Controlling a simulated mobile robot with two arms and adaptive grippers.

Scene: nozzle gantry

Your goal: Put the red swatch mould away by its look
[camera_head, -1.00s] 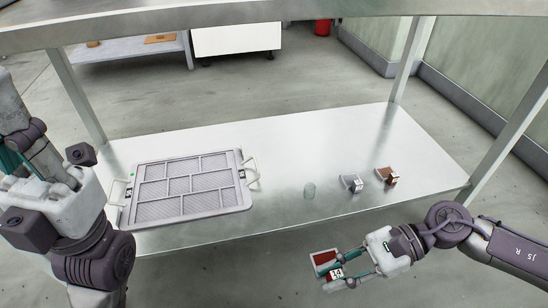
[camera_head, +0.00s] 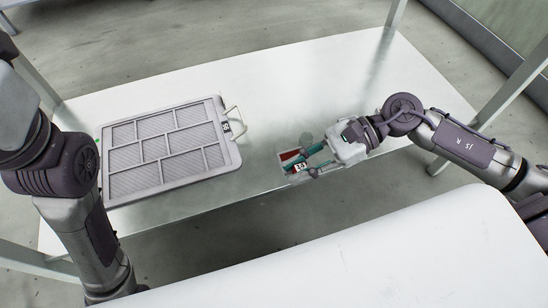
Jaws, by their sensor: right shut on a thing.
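The red swatch mould (camera_head: 289,155) is a small block with a red face, a pale rim and a black-and-white number tag. My right gripper (camera_head: 304,160) is shut on it and holds it over the near part of the metal table. A grey tray (camera_head: 238,158) with several ribbed, empty-looking compartments lies on the table to the left, apart from the mould. It has a wire handle and a dark tag on its right side. My left arm stands at the left edge, and its gripper is out of view.
The metal table (camera_head: 300,80) is bare behind the tray and gripper. A table leg stands at the right. A broad white surface (camera_head: 380,255) fills the lower right.

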